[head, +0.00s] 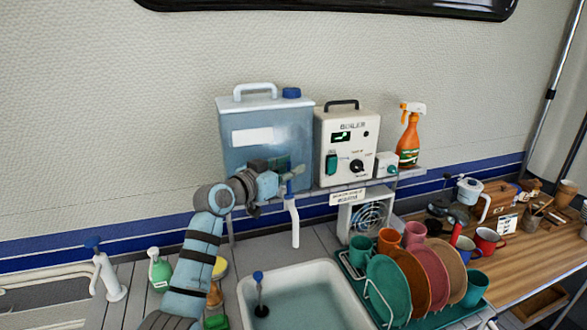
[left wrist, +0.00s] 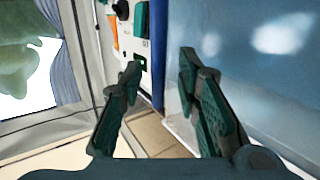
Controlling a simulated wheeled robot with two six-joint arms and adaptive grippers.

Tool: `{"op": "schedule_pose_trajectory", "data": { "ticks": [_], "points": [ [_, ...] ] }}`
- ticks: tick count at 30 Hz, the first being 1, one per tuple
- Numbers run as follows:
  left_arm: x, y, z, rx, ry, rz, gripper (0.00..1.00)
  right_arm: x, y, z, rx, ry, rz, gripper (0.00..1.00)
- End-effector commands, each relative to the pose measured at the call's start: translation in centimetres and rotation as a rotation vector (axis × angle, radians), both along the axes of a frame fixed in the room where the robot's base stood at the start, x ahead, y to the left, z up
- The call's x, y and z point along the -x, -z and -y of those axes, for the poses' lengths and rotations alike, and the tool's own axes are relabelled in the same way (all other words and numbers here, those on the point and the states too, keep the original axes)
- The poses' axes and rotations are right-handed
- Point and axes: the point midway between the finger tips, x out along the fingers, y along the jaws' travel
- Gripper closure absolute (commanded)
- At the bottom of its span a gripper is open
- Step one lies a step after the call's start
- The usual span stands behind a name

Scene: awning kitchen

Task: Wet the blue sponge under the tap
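A white tap spout (head: 294,225) with a blue top (head: 289,187) hangs down behind the sink (head: 335,285). My left gripper (head: 288,173) is at the tap's top, in front of the blue water container (head: 262,128); whether it touches the tap cannot be told. In the left wrist view the gripper (left wrist: 162,75) has its fingers apart with nothing between them. A second white tap (head: 107,275) with a blue top stands at the far left. I cannot make out a blue sponge in either view. My right gripper is not in view.
A boiler (head: 346,143) and an orange spray bottle (head: 410,138) stand on the shelf. A dish rack (head: 375,290) with plates and cups is right of the sink. A soap bottle (head: 160,270) stands left of my arm. A blue-topped stem (head: 260,290) stands in the sink.

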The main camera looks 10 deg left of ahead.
Motion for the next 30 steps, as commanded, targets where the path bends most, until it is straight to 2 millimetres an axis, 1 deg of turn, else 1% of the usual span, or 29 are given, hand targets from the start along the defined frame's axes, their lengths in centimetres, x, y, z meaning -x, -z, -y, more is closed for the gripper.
{"op": "schedule_pose_trajectory", "data": {
  "ticks": [2,5,8,12,15,18,21,30],
  "points": [
    [0.2,0.0,-0.1,-0.001,-0.001,0.001,0.70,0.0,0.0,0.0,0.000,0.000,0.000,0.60],
    [1.3,-0.1,-0.7,-0.002,-0.002,0.002,0.70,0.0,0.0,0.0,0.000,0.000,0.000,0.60],
    [3.5,-0.3,-1.7,-0.005,-0.003,0.003,0.70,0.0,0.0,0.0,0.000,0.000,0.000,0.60],
    [7.1,-0.7,-3.4,-0.006,-0.003,0.000,0.70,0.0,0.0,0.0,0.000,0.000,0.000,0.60],
    [9.2,-0.9,-4.3,-0.005,-0.003,-0.001,0.70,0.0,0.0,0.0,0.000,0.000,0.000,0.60],
    [10.4,-1.1,-4.7,-0.002,-0.001,-0.001,0.70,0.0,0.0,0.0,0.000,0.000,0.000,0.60],
    [10.8,-1.2,-4.8,-0.001,0.001,-0.002,0.70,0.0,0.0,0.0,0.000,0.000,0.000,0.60],
    [10.8,-1.2,-4.8,0.001,0.001,-0.001,0.70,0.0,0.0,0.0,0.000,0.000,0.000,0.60]
  ]
}}
